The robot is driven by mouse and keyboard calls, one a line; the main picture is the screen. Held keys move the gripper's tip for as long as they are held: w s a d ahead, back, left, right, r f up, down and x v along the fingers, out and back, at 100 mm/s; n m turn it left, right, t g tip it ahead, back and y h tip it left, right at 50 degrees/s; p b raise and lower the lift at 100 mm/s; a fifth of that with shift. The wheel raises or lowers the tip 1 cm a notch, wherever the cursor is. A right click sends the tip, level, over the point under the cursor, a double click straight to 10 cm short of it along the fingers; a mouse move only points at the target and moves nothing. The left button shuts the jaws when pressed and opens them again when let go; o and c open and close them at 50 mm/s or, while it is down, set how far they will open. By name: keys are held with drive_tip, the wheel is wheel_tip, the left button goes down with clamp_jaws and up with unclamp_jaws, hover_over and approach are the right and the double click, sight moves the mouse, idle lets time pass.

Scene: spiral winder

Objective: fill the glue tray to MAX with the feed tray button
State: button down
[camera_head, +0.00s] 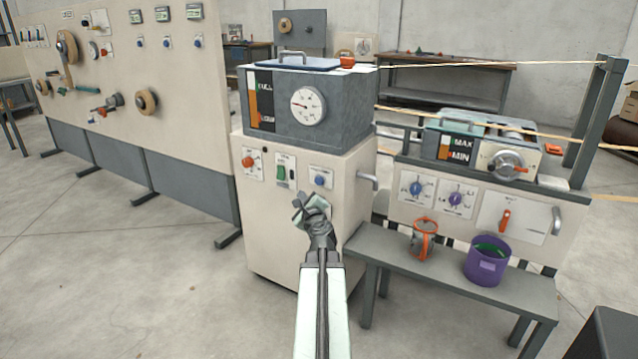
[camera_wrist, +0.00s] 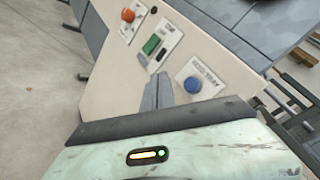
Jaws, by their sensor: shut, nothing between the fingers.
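The feed tray button (camera_head: 320,181) is a blue knob on a white plate on the front of the cream glue cabinet. In the wrist view the blue button (camera_wrist: 193,84) has a plate lettered FEED TRAY. My gripper (camera_head: 308,203) is shut and empty, just below and left of the button in the head view. Its closed fingertips (camera_wrist: 166,84) lie left of the button in the wrist view. I cannot tell if they touch the panel. The glue tray (camera_head: 475,129) stands to the right, with a MAX/MIN gauge (camera_head: 443,146) showing some orange; the exact level is too small to read.
An orange knob (camera_head: 248,162) and a green switch (camera_head: 281,173) sit left of the blue button. The grey tank (camera_head: 345,118) with a dial is above. A handle (camera_head: 368,180) juts from the cabinet's right side. A bench (camera_head: 440,263) holds a purple bucket (camera_head: 487,265).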

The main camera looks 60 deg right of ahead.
sight(319, 181)
drive_tip(key=d, duration=0.7)
drive_tip(key=shift+d, duration=0.2)
drive_tip(key=shift+d, duration=0.1)
idle(1.6)
drive_tip(key=shift+d, duration=0.3)
drive_tip(key=shift+d, duration=0.45)
idle(4.7)
